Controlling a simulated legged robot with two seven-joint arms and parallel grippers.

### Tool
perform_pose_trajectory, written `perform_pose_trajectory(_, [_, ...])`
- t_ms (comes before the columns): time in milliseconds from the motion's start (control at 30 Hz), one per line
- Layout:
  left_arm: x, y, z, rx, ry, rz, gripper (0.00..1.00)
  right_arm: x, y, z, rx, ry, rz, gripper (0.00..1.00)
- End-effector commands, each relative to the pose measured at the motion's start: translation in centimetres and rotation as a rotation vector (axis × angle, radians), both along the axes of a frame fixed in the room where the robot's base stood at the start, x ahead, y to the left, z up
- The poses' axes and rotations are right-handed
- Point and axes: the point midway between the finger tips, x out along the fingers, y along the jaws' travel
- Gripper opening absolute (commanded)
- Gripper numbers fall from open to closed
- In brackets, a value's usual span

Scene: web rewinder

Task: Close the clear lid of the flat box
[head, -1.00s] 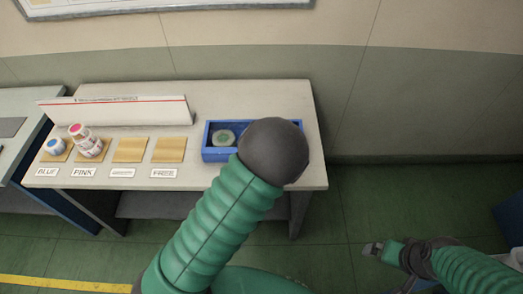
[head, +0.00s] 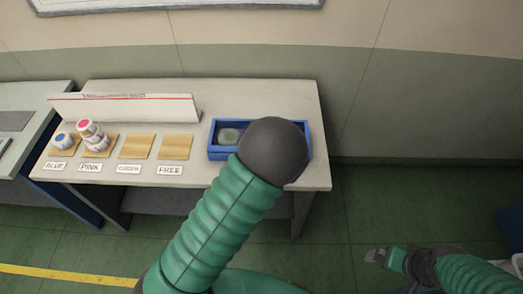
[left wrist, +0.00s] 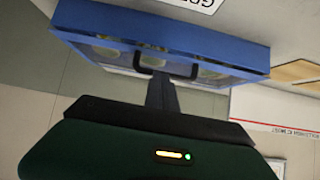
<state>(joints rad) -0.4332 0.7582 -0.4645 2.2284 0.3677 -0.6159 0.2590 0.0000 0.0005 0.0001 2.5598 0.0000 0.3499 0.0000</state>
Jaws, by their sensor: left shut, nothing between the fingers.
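The flat blue box (head: 216,153) stands on the right part of the table, partly hidden behind my left arm. Its contents look greyer through what appears to be the clear lid (head: 229,136). In the left wrist view the box (left wrist: 165,32) appears upside down, with pale round shapes behind a clear surface. My left gripper (left wrist: 160,90) is shut and empty, with its fingertips at a dark bracket-like bar on the clear surface. Contact cannot be told. In the head view this gripper is hidden behind my arm. My right gripper (head: 376,256) hangs right of the table, its jaws too small to read.
Wooden pads (head: 176,147) with label cards lie left of the box. A blue-topped jar (head: 63,140) and stacked pink-topped jars (head: 93,134) stand on the left pads. A white upright panel (head: 125,108) stands behind. The table's right end (head: 318,150) is clear.

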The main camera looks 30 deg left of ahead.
Motion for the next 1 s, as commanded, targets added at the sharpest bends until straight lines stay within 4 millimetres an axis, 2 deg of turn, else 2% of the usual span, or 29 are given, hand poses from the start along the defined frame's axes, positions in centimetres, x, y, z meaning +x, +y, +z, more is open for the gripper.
perform_pose_trajectory(33, [0.5, 0.0, 2.2, 0.001, -0.008, -0.002, 0.0, 0.0, 0.0, 1.7, 0.0, 0.0, 0.0, 1.0])
perform_pose_trajectory(100, [-0.7, -0.6, 0.3, 0.002, -0.007, -0.007, 0.0, 0.0, 0.0, 0.2, 0.0, -0.001, 0.0, 1.0])
perform_pose_trajectory(400, [-5.6, -2.9, -2.8, 0.002, -0.012, -0.006, 0.0, 0.0, 0.0, -1.5, 0.0, 0.0, 0.0, 1.0])
perform_pose_trajectory(533, [-6.8, -3.5, -3.4, 0.001, -0.014, -0.005, 0.0, 0.0, 0.0, -1.8, 0.0, 0.0, 0.0, 1.0])
perform_pose_trajectory(733, [-7.2, -3.8, -3.3, -0.005, -0.011, -0.006, 0.0, 0.0, 0.0, -1.7, 0.0, 0.0, 0.0, 1.0])
perform_pose_trajectory(867, [-8.5, -5.4, -3.3, -0.104, 0.114, -0.03, 0.0, 0.0, 0.0, -1.7, 0.0, 0.0, 0.0, 1.0])
perform_pose_trajectory(967, [-11.2, -7.8, -2.0, -0.209, 0.293, -0.124, 0.0, 0.0, 0.0, -1.7, 0.0, 0.0, 0.0, 1.0])
perform_pose_trajectory(1000, [-12.7, -8.5, -1.0, -0.232, 0.365, -0.178, 0.0, 0.0, 0.0, -1.7, 0.0, 0.0, 0.0, 1.0])
